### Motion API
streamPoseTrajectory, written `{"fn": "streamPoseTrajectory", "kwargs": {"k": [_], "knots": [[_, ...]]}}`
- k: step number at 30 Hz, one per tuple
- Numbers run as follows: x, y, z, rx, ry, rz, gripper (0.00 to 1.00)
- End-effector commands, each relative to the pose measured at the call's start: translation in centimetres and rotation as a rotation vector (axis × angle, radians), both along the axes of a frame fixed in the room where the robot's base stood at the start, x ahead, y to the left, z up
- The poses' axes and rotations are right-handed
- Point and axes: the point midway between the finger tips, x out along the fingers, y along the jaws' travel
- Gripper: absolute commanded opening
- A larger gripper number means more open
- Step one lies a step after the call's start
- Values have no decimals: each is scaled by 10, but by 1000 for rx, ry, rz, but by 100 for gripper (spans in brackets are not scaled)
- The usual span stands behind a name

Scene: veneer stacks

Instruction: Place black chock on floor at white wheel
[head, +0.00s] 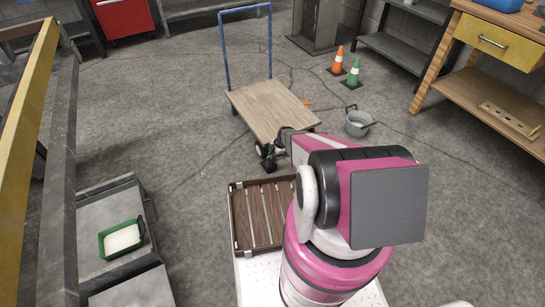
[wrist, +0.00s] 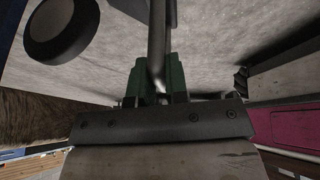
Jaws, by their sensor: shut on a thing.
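My gripper (wrist: 158,82), with green fingers, is shut on a dark chock (wrist: 158,30); a narrow grey part of it shows between and beyond the fingers in the wrist view. In the head view my gripper (head: 273,146) is low at the near corner of a cart (head: 265,98) with a wooden deck and blue handle, with the black chock (head: 267,163) below it. A wheel (wrist: 60,28) with a dark rim and pale grey face is at upper left in the wrist view, apart from the chock. Whether the chock touches the floor I cannot tell.
A brown slatted crate (head: 232,222) is in front of me. A grey bucket (head: 358,123), an orange cone (head: 338,62) and a green cone (head: 353,75) stand right of the cart. A workbench (head: 475,75) is at right. Open floor lies left of the cart.

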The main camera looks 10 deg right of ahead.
Motion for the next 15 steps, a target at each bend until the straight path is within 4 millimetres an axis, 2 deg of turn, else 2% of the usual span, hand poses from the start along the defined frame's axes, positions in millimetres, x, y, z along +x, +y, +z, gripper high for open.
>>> {"fn": "streamPoseTrajectory", "kwargs": {"k": [13, 14, 15], "knots": [[0, 0, -5, 0, -1, 0, 0], [0, 0, -4, 0, -1, 1, 24], [0, 0, -4, 0, -1, 1, 37]]}}
